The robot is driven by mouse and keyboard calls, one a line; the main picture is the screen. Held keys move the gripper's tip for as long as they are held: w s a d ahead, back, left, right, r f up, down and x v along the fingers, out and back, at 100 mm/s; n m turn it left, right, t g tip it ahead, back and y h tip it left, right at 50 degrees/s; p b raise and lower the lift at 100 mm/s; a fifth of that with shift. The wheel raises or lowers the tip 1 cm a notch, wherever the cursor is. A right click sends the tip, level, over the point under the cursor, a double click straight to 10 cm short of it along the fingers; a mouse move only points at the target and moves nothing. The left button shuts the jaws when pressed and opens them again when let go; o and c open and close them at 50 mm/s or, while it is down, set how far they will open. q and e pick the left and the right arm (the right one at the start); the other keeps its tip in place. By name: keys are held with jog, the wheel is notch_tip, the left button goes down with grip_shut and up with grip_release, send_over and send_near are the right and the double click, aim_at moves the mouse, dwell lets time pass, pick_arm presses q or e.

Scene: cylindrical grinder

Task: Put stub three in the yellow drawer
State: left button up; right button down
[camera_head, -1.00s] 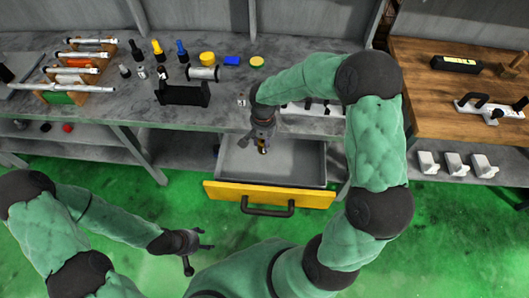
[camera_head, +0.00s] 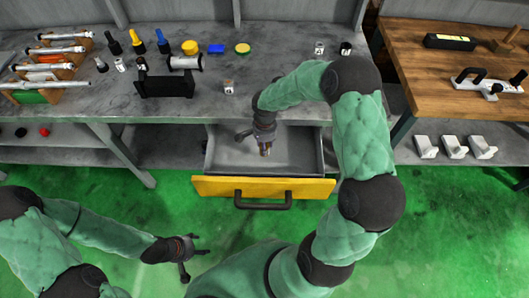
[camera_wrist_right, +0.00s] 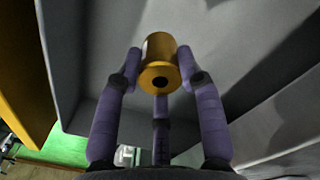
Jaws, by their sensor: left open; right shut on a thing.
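My right gripper (camera_head: 265,146) reaches over the open yellow drawer (camera_head: 222,188) with its fingers inside or just above the grey tray. It is shut on a small yellow-orange cylinder, the stub (camera_wrist_right: 158,50), which has a dark hole in its near end. In the right wrist view the fingers close around the stub, with the grey drawer walls around and below it. I cannot tell whether the stub touches the drawer floor. My left gripper (camera_head: 188,254) is open and empty over the green floor, in front of and left of the drawer.
The grey bench (camera_head: 108,91) above the drawer carries a black stand (camera_head: 165,86), a small marked block (camera_head: 229,87), bottles and colored caps. A wooden table (camera_head: 405,65) with tools stands at the right.

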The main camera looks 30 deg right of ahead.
jog(key=shift+f+b, duration=0.95)
jog(key=shift+f, duration=1.65)
jog(key=shift+f, duration=0.15)
jog(key=c, duration=1.2)
grip_release()
jog(key=shift+f, duration=0.1)
jog(key=o, duration=0.4)
notch_tip(320, 180, up, 12)
jog(key=p, duration=0.4)
jog(key=shift+r+p, duration=0.2)
jog(key=shift+p, duration=0.15)
